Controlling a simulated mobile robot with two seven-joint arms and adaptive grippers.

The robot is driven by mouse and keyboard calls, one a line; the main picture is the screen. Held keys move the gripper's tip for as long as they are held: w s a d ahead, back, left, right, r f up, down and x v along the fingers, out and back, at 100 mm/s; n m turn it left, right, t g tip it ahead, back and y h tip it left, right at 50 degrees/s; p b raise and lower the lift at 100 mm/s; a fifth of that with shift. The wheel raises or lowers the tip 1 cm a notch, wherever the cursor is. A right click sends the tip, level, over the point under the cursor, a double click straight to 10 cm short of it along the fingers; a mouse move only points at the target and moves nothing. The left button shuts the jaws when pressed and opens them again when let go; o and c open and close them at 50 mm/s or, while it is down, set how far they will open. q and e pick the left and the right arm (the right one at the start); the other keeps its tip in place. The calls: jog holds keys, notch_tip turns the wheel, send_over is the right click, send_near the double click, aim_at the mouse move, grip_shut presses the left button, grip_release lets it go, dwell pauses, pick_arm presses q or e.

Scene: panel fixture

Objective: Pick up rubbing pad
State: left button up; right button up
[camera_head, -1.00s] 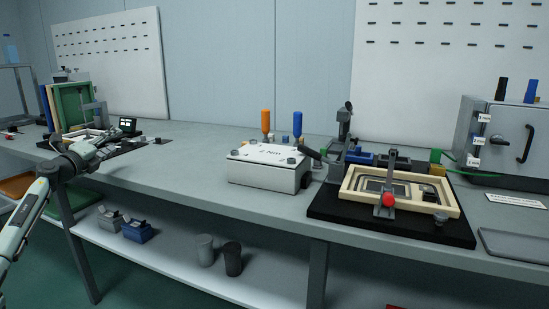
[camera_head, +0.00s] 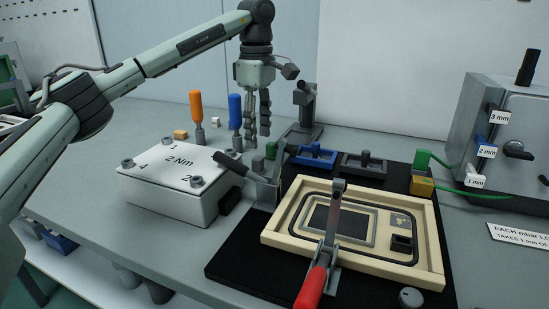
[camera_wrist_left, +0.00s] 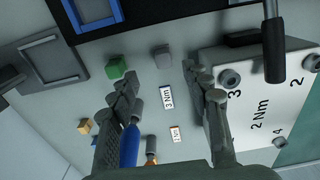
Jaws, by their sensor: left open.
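No thing in view is marked as the rubbing pad, and I cannot tell which it is. My left gripper (camera_head: 257,132) is open and empty, pointing down above the bench behind the white box. In the left wrist view, the open fingers (camera_wrist_left: 158,84) have the grey block (camera_wrist_left: 162,56) ahead between them and the green block (camera_wrist_left: 115,68) by the left fingertip. My right gripper is not in view.
Orange (camera_head: 196,107) and blue (camera_head: 235,110) screwdrivers stand left of the gripper. The white box (camera_head: 165,175) is in front. A black mat (camera_head: 225,262) carries a cream frame (camera_head: 280,236) with a red-handled clamp. Blue (camera_head: 314,157) and grey (camera_head: 363,166) knobbed fixtures stand behind it.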

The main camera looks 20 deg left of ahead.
aim_at(258, 157)
pick_arm(q)
jog(key=f, duration=0.7)
jog(key=shift+s+f, duration=0.1)
jog(key=shift+s, duration=0.25)
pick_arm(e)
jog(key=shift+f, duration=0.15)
pick_arm(q)
jog(key=shift+c, duration=0.6)
grip_shut()
jog(key=shift+r, duration=0.2)
notch_tip(258, 157, up, 4)
jog(key=shift+r, duration=0.1)
jog(key=s+a+r, duration=0.4)
jog(key=s+a, duration=0.1)
jog(key=s+a+r, duration=0.2)
jog(key=shift+s+a+r, duration=0.1)
jog(key=shift+s+a, duration=0.15)
jog(key=shift+s, duration=0.05)
jog(key=shift+s+a+r, duration=0.15)
jog(key=shift+s+a, duration=0.15)
jog(key=shift+s, duration=0.05)
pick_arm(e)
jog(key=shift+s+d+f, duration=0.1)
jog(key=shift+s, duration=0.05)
